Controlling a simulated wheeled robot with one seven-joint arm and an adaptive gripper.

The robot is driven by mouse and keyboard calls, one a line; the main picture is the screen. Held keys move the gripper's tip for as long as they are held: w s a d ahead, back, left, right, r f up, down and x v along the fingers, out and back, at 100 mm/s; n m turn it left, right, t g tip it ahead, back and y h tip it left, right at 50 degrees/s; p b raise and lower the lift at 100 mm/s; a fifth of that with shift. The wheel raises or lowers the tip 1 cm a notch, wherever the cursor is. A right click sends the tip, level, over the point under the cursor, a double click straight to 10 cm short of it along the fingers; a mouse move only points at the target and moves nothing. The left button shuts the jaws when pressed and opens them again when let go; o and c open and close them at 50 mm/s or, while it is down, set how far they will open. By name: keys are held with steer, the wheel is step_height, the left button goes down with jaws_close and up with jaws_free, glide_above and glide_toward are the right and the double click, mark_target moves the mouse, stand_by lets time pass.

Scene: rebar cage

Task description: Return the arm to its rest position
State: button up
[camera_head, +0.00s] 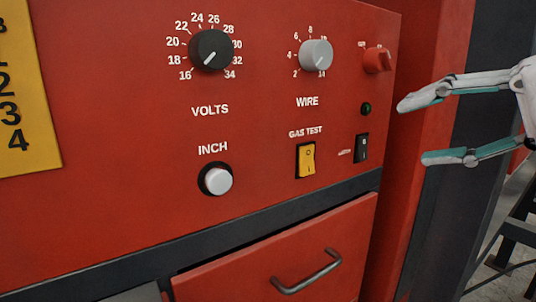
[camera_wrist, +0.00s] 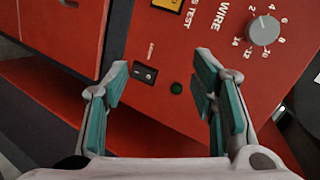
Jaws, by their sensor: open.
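My gripper (camera_head: 412,132) is at the right of the head view, its two white and teal fingers spread apart with nothing between them. It is at the right edge of a red control panel (camera_head: 105,100), beside a red knob (camera_head: 377,59), a green light (camera_head: 365,108) and a black switch (camera_head: 361,148). In the wrist view my open gripper (camera_wrist: 160,80) points at the panel, with the black switch (camera_wrist: 145,73) and the green light (camera_wrist: 176,88) showing between the fingers. Only the gripper end of the arm shows.
The panel also bears a black VOLTS knob (camera_head: 210,50), a grey WIRE knob (camera_head: 316,55), a white INCH button (camera_head: 217,180) and a yellow GAS TEST switch (camera_head: 306,159). A red drawer with a handle (camera_head: 307,272) is below. A dark frame (camera_head: 518,225) stands at the right.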

steer(key=s+f+n+g+h+p, duration=0.6)
steer(key=s+f+n+h, duration=0.1)
steer(key=s+f, duration=0.6)
step_height(320, 180, down, 3)
steer(key=shift+a+r+h, duration=0.15)
steer(key=shift+a+h, duration=0.05)
steer(key=shift+h, duration=0.6)
